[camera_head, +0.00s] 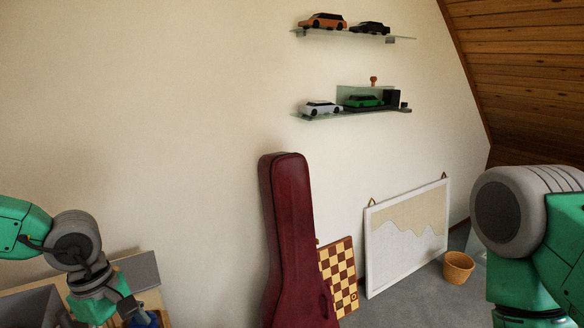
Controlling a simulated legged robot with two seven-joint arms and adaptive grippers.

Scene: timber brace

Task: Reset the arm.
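My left arm (60,240) comes in from the left, bent downward at a grey joint. At its end my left gripper (132,308) shows only as small dark parts at the bottom edge, over a blue thing (146,320) that I cannot make out. Whether its fingers are open or shut is not clear. My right arm (520,225) fills the right edge with a large grey joint and green links. Its gripper is outside the picture.
A wooden board and grey box (30,305) stand at bottom left. A dark red instrument case (290,235), a chessboard (340,278) and a framed board (405,262) lean on the wall. A basket (458,267) stands on the carpet. Shelves (395,38) hold toy cars above.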

